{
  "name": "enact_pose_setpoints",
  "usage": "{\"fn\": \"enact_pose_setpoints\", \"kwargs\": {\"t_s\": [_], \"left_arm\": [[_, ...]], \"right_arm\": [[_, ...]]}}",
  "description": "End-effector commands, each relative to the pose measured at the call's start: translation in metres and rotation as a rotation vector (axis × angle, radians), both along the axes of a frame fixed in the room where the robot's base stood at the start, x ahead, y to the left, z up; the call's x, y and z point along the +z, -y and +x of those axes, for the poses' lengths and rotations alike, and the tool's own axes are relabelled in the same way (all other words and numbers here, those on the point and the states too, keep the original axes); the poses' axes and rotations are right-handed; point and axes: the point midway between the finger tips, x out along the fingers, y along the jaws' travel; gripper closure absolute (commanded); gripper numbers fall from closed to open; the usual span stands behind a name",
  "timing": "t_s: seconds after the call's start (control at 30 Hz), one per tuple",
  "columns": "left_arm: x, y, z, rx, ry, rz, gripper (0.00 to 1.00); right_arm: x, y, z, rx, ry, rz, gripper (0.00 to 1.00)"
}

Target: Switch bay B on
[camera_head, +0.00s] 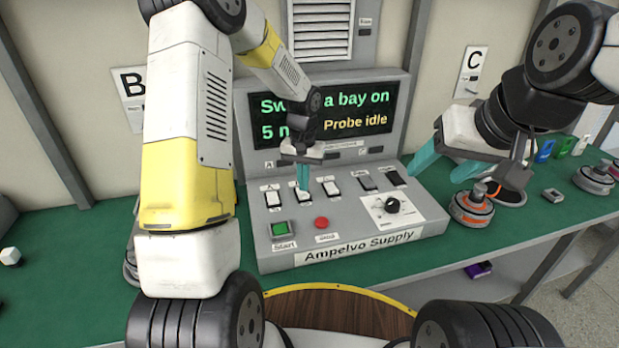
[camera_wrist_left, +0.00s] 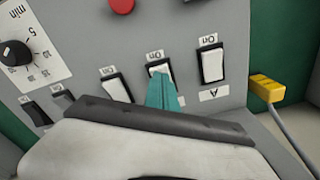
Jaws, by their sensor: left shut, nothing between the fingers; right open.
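The grey control box (camera_head: 340,220) has a row of rocker switches. The white switch marked A (camera_head: 271,196) is leftmost and also shows in the left wrist view (camera_wrist_left: 212,66). The second white switch (camera_head: 304,197) is beside it; its lower label is hidden in the wrist view. My left gripper (camera_head: 302,186) is shut and empty, its teal fingertips at this second switch, seeming to touch it; they cover part of it in the left wrist view (camera_wrist_left: 160,72). My right gripper (camera_head: 436,176) is open and empty, right of the box.
The display (camera_head: 325,118) is partly hidden by my left arm; "a bay on" and "Probe idle" are readable. A green Start button (camera_head: 284,229), red button (camera_head: 321,223) and black dial (camera_head: 389,205) sit below. An orange-ringed hub (camera_head: 471,210) stands on the green bench under my right gripper.

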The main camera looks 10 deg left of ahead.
Motion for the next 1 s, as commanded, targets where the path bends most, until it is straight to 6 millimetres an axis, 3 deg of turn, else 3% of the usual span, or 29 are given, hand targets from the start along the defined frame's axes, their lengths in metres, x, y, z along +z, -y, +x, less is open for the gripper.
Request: {"fn": "enact_pose_setpoints", "kwargs": {"t_s": [1.0], "left_arm": [[-0.0075,0.0000,0.0000,0.000,0.000,0.000,1.00]], "right_arm": [[0.0000,0.0000,0.0000,0.000,0.000,0.000,0.40]]}}
